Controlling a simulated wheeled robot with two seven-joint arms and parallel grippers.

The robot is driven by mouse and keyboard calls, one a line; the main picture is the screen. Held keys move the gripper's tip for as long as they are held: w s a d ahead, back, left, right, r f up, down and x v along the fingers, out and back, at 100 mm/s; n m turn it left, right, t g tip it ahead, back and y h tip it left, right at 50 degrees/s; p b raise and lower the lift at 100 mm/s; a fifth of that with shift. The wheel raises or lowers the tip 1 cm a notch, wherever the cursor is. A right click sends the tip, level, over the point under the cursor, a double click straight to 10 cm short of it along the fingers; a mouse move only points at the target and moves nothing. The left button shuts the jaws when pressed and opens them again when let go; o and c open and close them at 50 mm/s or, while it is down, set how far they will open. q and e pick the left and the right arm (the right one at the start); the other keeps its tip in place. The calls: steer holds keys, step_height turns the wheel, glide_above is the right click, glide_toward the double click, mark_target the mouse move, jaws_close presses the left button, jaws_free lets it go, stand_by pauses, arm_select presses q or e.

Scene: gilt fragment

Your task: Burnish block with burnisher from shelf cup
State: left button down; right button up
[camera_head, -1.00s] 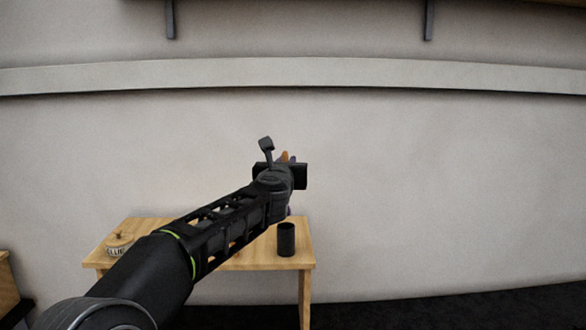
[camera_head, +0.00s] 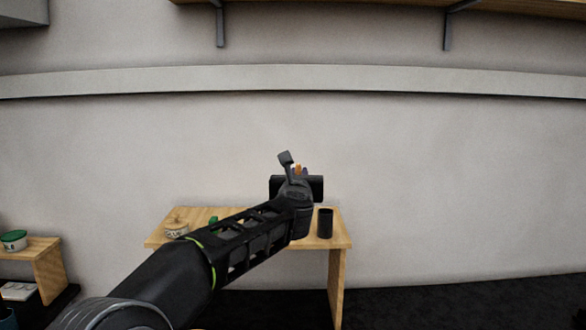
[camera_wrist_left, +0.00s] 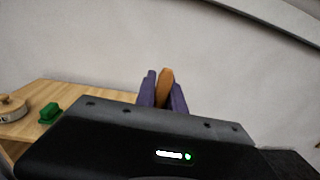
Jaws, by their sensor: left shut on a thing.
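My left gripper (camera_head: 299,172) is raised in front of the wall, above the small wooden table (camera_head: 340,238). Its purple fingers are shut on an orange-brown piece (camera_wrist_left: 166,88), which looks like a wooden handle. It also shows in the head view (camera_head: 298,168). I take it for the burnisher; its far end is hidden. A black cup (camera_head: 325,224) stands upright on the table's right side. A small green block (camera_wrist_left: 49,113) lies on the table. I cannot tell whether it is the block to burnish. My right gripper is not in view.
A round wooden-lidded container (camera_head: 176,227) stands on the table's left side. A lower wooden stand (camera_head: 40,247) at far left holds a green-lidded tub (camera_head: 13,240). A wooden shelf (camera_head: 350,5) on brackets runs along the top.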

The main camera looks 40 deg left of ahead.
arm_select(q)
steer(key=w+d+f+m+t+h+b, duration=0.1)
steer(key=w+d+f+m+h, duration=0.15)
steer(key=d+f, duration=0.85)
steer(key=w+d+f+m+t+h, duration=0.1)
steer(key=w+d+f+h, duration=0.15)
steer(key=d+f, duration=0.85)
steer(key=s+d+f+m+h+b, duration=0.1)
steer(key=s+d+f+m+h, duration=0.25)
steer(key=f, duration=0.55)
steer(key=s+d+f+h+b, duration=0.1)
steer(key=s+d+f+h, duration=0.1)
steer(key=s+d+f, duration=0.4)
step_height(320, 180, down, 6)
steer(key=a+b, duration=0.1)
steer(key=a, duration=0.2)
steer(key=shift+s+r+t+y, duration=0.2)
steer(key=shift+r+t+y, duration=0.05)
steer(key=shift+t+y, duration=0.2)
steer(key=shift+r, duration=0.1)
